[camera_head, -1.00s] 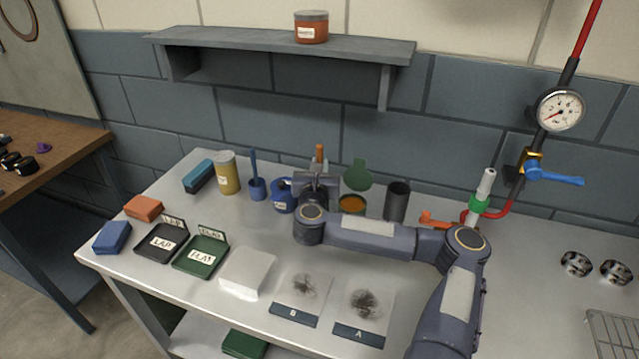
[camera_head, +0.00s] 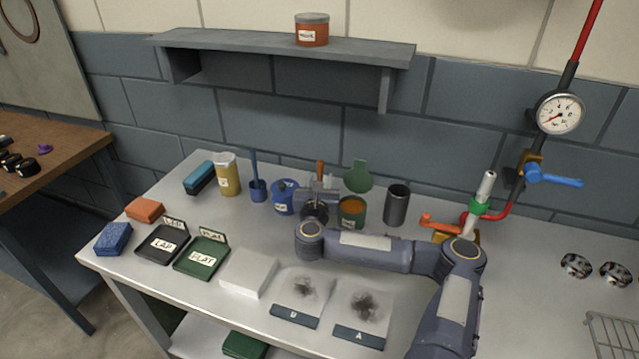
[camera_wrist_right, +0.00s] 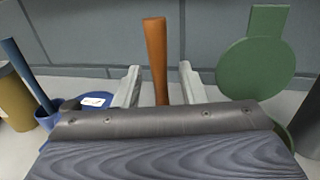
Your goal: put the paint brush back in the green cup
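The paint brush shows as an orange-brown handle (camera_head: 320,170) sticking up behind my right gripper (camera_head: 316,195). In the right wrist view the handle (camera_wrist_right: 156,60) stands nearly upright between the two fingers (camera_wrist_right: 160,88), with a gap on each side, so the gripper looks open. The brush's lower end is hidden by the gripper. A green cup (camera_head: 352,218) with orange contents stands just right of the gripper, a round green lid (camera_head: 357,177) upright behind it; the lid also shows in the wrist view (camera_wrist_right: 256,68). My left gripper is out of view.
A blue pot (camera_head: 283,203) stands close left of the gripper, then a blue holder with a blue brush (camera_head: 257,190) and a yellow can (camera_head: 228,180). A dark cylinder (camera_head: 396,205) stands to the right. A white block (camera_head: 248,273) and two labelled cards are in front.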

